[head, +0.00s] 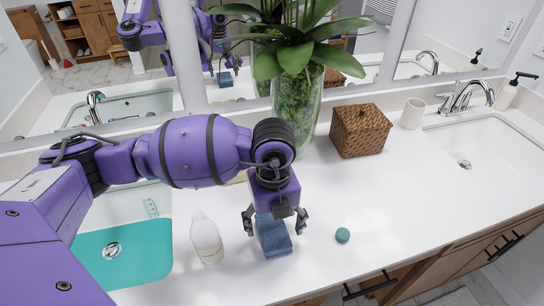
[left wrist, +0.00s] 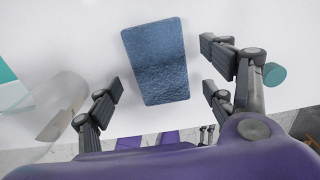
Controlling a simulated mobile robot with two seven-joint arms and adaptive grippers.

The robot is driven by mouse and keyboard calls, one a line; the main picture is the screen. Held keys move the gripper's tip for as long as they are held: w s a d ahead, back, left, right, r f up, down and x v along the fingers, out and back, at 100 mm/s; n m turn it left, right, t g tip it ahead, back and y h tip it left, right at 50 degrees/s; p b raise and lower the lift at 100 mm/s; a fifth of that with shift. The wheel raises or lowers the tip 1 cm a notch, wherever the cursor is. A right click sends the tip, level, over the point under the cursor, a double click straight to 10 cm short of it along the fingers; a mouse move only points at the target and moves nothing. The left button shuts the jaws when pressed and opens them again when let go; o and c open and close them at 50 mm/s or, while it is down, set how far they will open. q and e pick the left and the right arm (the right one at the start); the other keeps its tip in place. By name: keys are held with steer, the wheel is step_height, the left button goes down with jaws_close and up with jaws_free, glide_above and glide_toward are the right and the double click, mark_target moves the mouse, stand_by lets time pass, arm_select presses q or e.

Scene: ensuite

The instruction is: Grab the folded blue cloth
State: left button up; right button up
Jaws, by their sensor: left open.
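The folded blue cloth (head: 273,238) lies flat on the white counter, below my left gripper (head: 275,222) in the head view. In the left wrist view the cloth (left wrist: 156,62) is a textured blue rectangle near the top middle. The open left gripper (left wrist: 165,100) has its fingers apart, on either side of the cloth's near part, with no visible contact. The far part of the cloth extends beyond the fingers in that view.
A white bottle (head: 207,240) stands left of the cloth, and a small teal round object (head: 342,235) lies to its right. A plant in a glass vase (head: 297,105) and a wicker box (head: 360,131) stand behind. Sinks are on both sides, the left one holding a teal mat (head: 125,252).

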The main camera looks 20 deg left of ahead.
mark_target(273, 233)
arm_select(q)
steer(key=shift+f, duration=1.25)
steer(key=c, duration=1.2)
steer(key=shift+r, duration=0.1)
